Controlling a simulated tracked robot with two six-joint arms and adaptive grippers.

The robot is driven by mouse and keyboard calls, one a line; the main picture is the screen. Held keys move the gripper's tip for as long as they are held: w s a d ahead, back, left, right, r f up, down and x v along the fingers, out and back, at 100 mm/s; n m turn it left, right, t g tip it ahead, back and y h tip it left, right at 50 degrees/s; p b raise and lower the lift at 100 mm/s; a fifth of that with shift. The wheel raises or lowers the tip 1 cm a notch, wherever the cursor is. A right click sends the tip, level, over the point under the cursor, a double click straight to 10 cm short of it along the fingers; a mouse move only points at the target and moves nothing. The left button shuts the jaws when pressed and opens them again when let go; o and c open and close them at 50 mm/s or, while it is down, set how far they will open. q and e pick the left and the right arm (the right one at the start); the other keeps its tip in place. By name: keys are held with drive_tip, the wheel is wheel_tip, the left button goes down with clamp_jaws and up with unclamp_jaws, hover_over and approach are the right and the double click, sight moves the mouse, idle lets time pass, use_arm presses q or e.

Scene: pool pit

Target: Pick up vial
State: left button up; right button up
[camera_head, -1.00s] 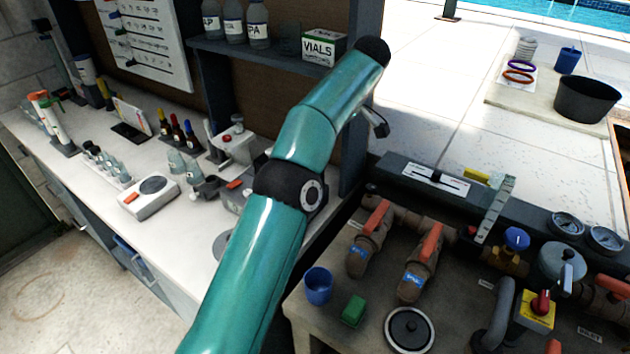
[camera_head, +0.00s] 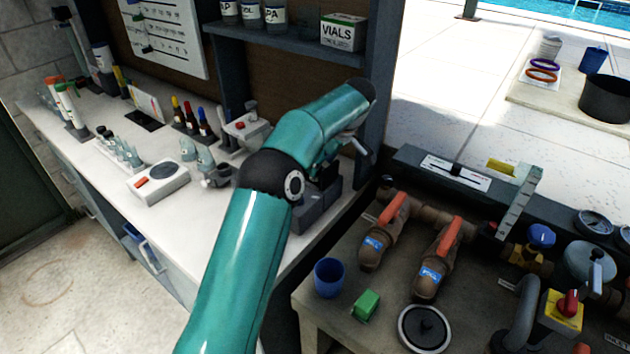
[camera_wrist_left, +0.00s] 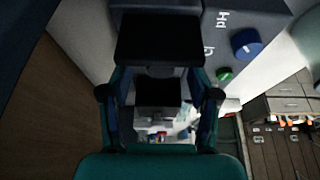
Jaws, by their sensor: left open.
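Several small clear vials with dark caps stand in a row in a rack (camera_head: 119,150) on the white lab bench in the head view. My left arm bends across the bench's right part. Its wrist is partly hidden behind the arm in that view, and I cannot make out the fingertips there. In the left wrist view my left gripper (camera_wrist_left: 159,72) is open, its black pads apart, with no vial visible between them. A dark grey housing marked "pH" with a blue knob (camera_wrist_left: 246,44) and a green knob (camera_wrist_left: 224,75) lies close by.
A white box labelled VIALS (camera_head: 342,33) and bottles stand on a shelf above the bench. A white scale-like device (camera_head: 158,181) sits right of the rack. Pipes with red handles (camera_head: 447,236) and a blue cup (camera_head: 329,278) occupy the right-hand table.

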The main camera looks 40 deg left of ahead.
use_arm(q)
drive_tip(key=shift+x, duration=1.55)
drive_tip(key=shift+c, duration=0.3)
drive_tip(key=c, duration=1.1)
drive_tip(key=shift+r, duration=0.2)
use_arm(e)
drive_tip(key=shift+r, duration=0.15)
